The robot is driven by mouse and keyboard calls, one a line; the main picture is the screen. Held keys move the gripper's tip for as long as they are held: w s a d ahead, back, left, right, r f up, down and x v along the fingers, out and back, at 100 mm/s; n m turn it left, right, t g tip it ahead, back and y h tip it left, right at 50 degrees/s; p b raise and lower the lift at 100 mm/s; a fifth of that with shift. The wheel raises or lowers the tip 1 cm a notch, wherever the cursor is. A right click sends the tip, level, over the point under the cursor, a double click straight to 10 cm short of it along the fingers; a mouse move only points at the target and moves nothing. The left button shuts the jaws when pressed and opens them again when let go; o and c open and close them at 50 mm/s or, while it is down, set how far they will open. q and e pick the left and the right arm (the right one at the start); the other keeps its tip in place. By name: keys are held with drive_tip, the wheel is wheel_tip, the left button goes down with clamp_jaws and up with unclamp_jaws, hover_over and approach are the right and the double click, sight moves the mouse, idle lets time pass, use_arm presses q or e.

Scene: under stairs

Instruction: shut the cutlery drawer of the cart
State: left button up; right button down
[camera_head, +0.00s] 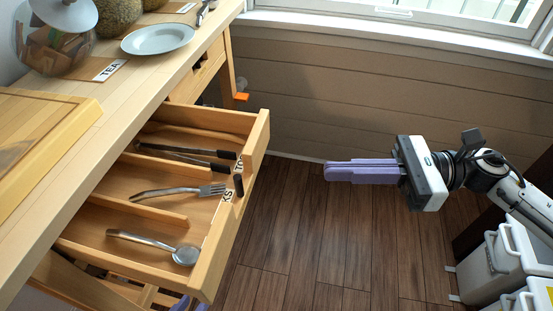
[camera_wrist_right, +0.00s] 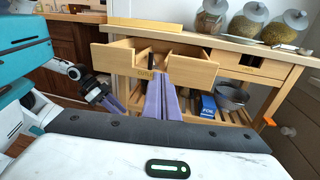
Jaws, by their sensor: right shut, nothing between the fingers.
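The cutlery drawer (camera_head: 222,240) of the wooden cart (camera_head: 130,95) stands pulled out, with its compartments exposed. A fork (camera_head: 180,191), a spoon (camera_head: 160,244) and dark-handled utensils (camera_head: 190,153) lie in separate compartments. The drawer front (camera_wrist_right: 190,69) also shows in the right wrist view, partly hidden by my right fingers. My right gripper (camera_head: 328,171) is shut and empty, apart from the drawer front and to its right in the head view. My left gripper (camera_wrist_right: 116,104) shows small in the wrist view, left of the drawer; its jaw state is unclear.
On the cart top are a plate (camera_head: 158,39), glass jars (camera_head: 62,35) and a wooden board (camera_head: 40,130). White bins (camera_head: 500,265) stand at the lower right. Clear wooden floor (camera_head: 300,240) lies between drawer and bins. A pot (camera_wrist_right: 231,95) sits on the lower shelf.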

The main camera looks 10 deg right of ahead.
sight(258, 155)
wheel_tip(258, 155, down, 3)
drive_tip(key=w+d+m+t, duration=0.2)
drive_tip(key=d+t, duration=0.1)
drive_tip(key=p+x, duration=0.2)
drive_tip(key=x, duration=1.1)
drive_tip(key=shift+w+a+f, duration=0.1)
drive_tip(key=shift+w+a, duration=0.1)
drive_tip(key=shift+w, duration=0.05)
drive_tip(key=shift+a, duration=0.2)
